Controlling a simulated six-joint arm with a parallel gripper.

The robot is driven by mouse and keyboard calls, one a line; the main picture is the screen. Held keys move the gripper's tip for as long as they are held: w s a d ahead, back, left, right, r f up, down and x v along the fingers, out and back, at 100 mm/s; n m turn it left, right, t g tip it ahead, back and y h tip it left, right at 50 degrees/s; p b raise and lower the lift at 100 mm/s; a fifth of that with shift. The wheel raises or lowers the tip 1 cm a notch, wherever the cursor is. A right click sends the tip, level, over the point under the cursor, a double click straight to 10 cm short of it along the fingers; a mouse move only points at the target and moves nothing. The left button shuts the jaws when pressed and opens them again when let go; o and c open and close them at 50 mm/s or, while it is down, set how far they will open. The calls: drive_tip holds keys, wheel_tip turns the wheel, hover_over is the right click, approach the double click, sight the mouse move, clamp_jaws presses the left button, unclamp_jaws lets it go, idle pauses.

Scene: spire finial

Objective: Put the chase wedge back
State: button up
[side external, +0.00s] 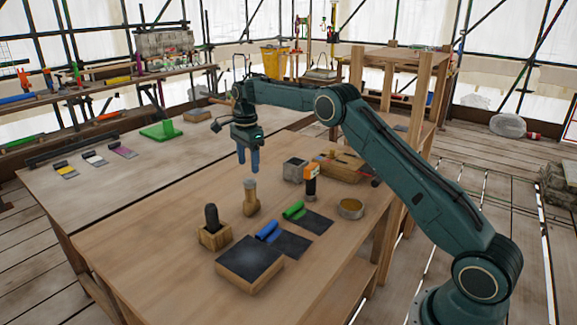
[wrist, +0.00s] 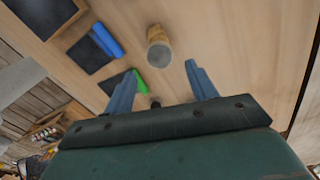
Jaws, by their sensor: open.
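A pale wooden tool (side external: 250,199) with a rounded, wider foot stands upright on the near bench; I take it for the chase wedge, though its shape does not make this certain. My gripper (side external: 248,172) points down just above its top, open and empty, with a small gap between. In the wrist view, the tool (wrist: 158,50) shows its grey-brown end past the two blue fingers (wrist: 160,82), outside the gap between them. A wooden block (side external: 215,236) holding an upright black handle (side external: 211,216) stands to the tool's left.
A blue roll (side external: 267,230) and a green roll (side external: 293,209) lie on dark sheets, near a dark-topped block (side external: 249,264). A grey metal cube (side external: 293,170), an orange-and-black tool (side external: 311,184) and a brass bowl (side external: 350,208) stand to the right. The bench's left front is clear.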

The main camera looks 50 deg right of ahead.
drive_tip(key=shift+r, duration=0.75)
drive_tip(key=shift+s+r, duration=0.1)
drive_tip(key=shift+r, duration=0.15)
drive_tip(key=s+a+r+n+t, duration=0.1)
drive_tip(key=s+a+r+n, duration=0.35)
drive_tip(key=s+r, duration=0.45)
drive_tip(key=s+a+r+n+t, duration=0.2)
drive_tip(key=s+a+r+n, duration=0.25)
drive_tip(key=s+r, duration=0.4)
drive_tip(key=s+a+f+n+t, duration=0.1)
drive_tip(key=s+n, duration=0.5)
drive_tip(key=s, duration=0.7)
drive_tip(key=s+a+f+n+t, duration=0.1)
drive_tip(key=s+a+f+n, duration=0.2)
drive_tip(key=s, duration=1)
wheel_tip(320, 180, down, 2)
drive_tip(key=n, duration=0.3)
drive_tip(key=shift+s+a+t, duration=0.2)
drive_tip(key=shift+t, duration=0.1)
